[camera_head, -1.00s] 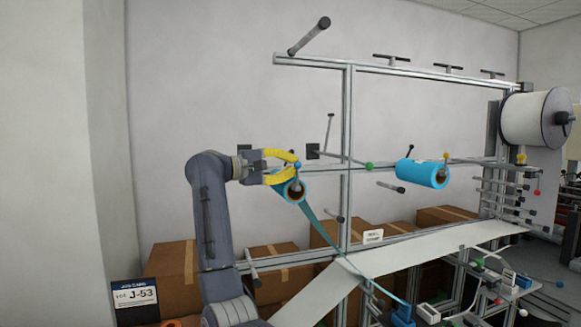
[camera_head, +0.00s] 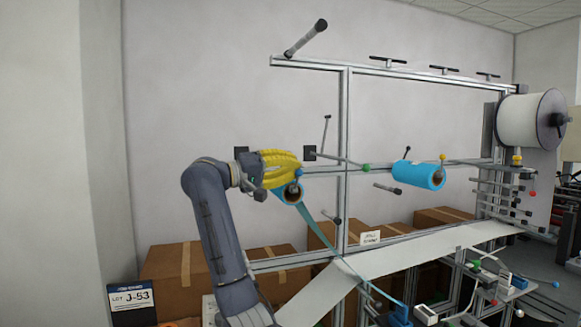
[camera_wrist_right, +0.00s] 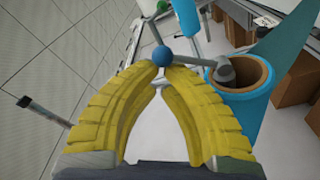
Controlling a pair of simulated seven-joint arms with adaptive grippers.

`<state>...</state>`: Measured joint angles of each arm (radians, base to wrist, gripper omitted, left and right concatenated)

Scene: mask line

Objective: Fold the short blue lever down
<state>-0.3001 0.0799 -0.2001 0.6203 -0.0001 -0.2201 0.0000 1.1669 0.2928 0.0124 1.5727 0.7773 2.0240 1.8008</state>
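The short lever ends in a blue ball (camera_head: 299,173) beside the end of a blue roll (camera_head: 288,193) on the left. In the right wrist view the blue ball (camera_wrist_right: 162,56) sits right at my fingertips. Its grey arm runs right towards the hub in the roll's brown core (camera_wrist_right: 238,72). My right gripper (camera_head: 290,166) has yellow curved fingers, which also show in the right wrist view (camera_wrist_right: 162,70). Its tips are drawn close together at the ball, with a hollow between the fingers further back. I cannot tell whether they grip the ball or only touch it. My left gripper is not in view.
A green-tipped lever (camera_head: 366,168) and a second blue roll (camera_head: 419,175) with a yellow ball are further right on the metal frame (camera_head: 345,130). Cardboard boxes (camera_head: 180,268) stand behind.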

